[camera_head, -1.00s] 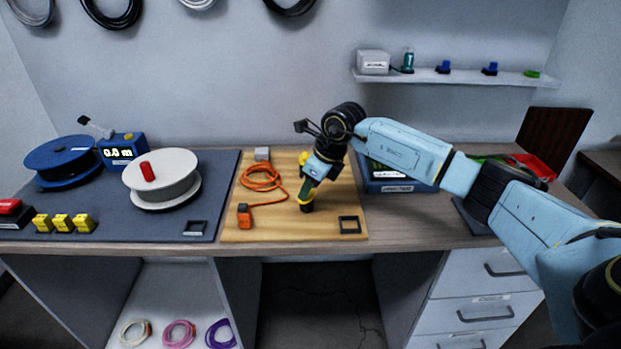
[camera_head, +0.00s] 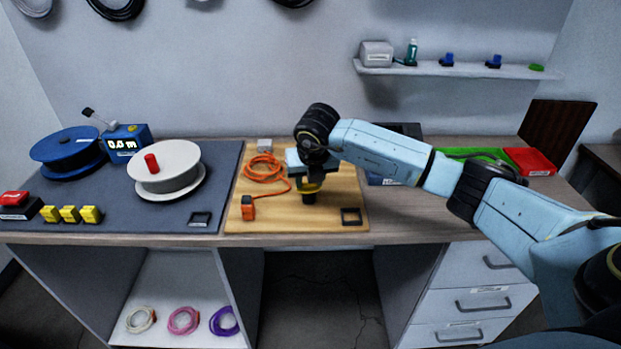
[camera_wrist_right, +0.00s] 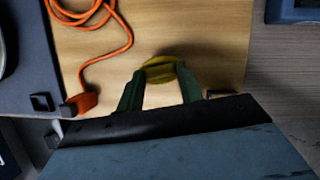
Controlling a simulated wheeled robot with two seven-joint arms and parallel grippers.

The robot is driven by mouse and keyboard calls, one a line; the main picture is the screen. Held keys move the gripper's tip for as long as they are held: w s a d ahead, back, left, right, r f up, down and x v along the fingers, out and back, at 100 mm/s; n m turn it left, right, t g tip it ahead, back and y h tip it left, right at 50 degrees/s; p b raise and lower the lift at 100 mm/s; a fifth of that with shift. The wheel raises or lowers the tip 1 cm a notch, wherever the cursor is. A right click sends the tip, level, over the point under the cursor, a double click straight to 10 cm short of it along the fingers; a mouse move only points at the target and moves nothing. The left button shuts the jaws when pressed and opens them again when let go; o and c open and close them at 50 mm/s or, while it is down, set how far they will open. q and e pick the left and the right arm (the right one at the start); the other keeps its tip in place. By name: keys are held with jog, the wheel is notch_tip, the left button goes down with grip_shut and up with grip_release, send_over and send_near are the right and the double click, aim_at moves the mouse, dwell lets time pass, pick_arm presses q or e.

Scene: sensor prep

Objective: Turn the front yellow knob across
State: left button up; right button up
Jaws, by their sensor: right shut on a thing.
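The front yellow knob (camera_head: 311,187) sits on the wooden board (camera_head: 335,190), on a dark base. My right gripper (camera_head: 308,181) points down onto it from above and hides much of it. In the right wrist view the yellow knob (camera_wrist_right: 160,66) lies between the green fingertips of my right gripper (camera_wrist_right: 163,78), which are shut on it. I cannot tell from these views how far the knob is turned. No other yellow knob shows clearly on the board. My left gripper is not in view.
An orange cable (camera_head: 263,169) with an orange plug (camera_head: 247,208) lies left of the knob. A black square frame (camera_head: 351,216) lies to its right. A white spool (camera_head: 165,172) stands on the dark mat. Green (camera_head: 470,156) and red (camera_head: 530,162) trays are at right.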

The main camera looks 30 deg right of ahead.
jog(key=shift+a+m+h, duration=0.1)
jog(key=shift+m+h, duration=0.3)
jog(key=shift+m, duration=0.5)
jog(key=shift+g, duration=0.3)
jog(key=o, duration=1)
jog(key=shift+r, duration=0.1)
jog(key=v, duration=1.3)
jog(key=shift+s, duration=0.15)
